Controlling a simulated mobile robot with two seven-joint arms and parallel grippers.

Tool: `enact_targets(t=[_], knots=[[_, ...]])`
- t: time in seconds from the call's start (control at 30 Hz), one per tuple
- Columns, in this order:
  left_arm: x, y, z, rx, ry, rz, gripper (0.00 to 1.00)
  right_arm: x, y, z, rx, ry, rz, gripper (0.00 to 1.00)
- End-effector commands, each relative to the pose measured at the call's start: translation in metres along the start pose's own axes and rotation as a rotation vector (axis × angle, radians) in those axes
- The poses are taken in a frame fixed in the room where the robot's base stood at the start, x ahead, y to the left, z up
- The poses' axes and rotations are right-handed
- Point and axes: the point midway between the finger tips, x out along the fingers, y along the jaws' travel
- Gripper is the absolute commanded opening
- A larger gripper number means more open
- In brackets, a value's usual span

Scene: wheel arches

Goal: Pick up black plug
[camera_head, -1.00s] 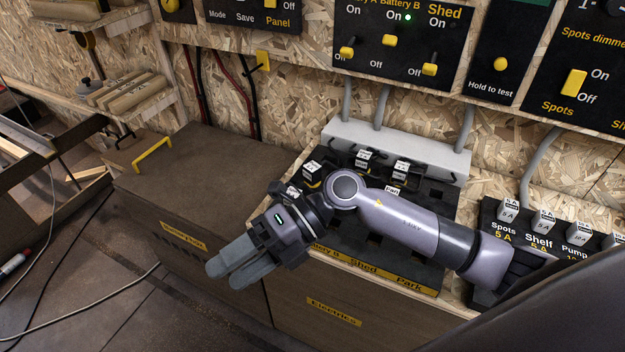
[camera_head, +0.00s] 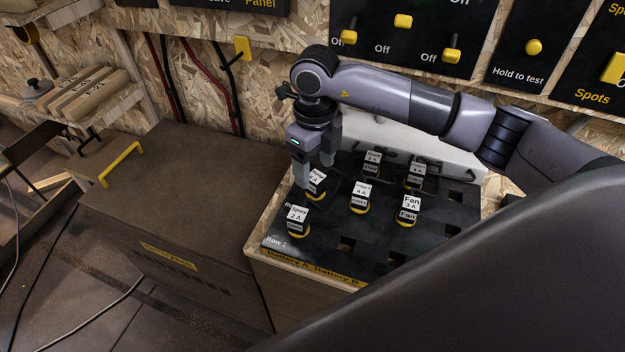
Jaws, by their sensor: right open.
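Several black plugs with white labelled tops and yellow bases stand upright in a black socket board (camera_head: 325,245). Two more stand at the back, one (camera_head: 371,163) left of the other (camera_head: 414,175). My right gripper (camera_head: 314,174) points down and is open at the board's back left. Its fingers partly cover another plug (camera_head: 317,184); I cannot tell whether they touch it. My left gripper is out of view.
A white cable box (camera_head: 440,152) stands behind the board, under wall switch panels (camera_head: 400,35). A brown cabinet (camera_head: 170,190) with a yellow handle (camera_head: 121,163) is on the left. The board's front right has empty sockets. My arm crosses the right side.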

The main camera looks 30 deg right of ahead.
Motion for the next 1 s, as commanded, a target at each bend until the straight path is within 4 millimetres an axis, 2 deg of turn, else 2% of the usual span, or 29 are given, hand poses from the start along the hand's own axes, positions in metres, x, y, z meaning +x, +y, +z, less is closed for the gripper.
enact_targets(t=[0.3, 0.6, 0.63, 0.8, 1.0], knots=[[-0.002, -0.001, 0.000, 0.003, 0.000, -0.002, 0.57, 0.045, -0.006, 0.002, 0.000, 0.002, 0.001, 0.66], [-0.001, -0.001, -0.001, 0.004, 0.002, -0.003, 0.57, 0.051, -0.006, 0.002, -0.001, -0.001, 0.001, 0.66], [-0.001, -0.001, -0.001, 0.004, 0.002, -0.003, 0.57, 0.051, -0.006, 0.002, -0.001, -0.001, 0.001, 0.63], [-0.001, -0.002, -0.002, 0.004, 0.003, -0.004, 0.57, 0.051, -0.006, 0.002, -0.001, -0.001, 0.002, 0.10], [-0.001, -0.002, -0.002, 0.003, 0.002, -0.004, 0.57, 0.051, -0.006, 0.003, -0.001, -0.002, 0.002, 0.09]])
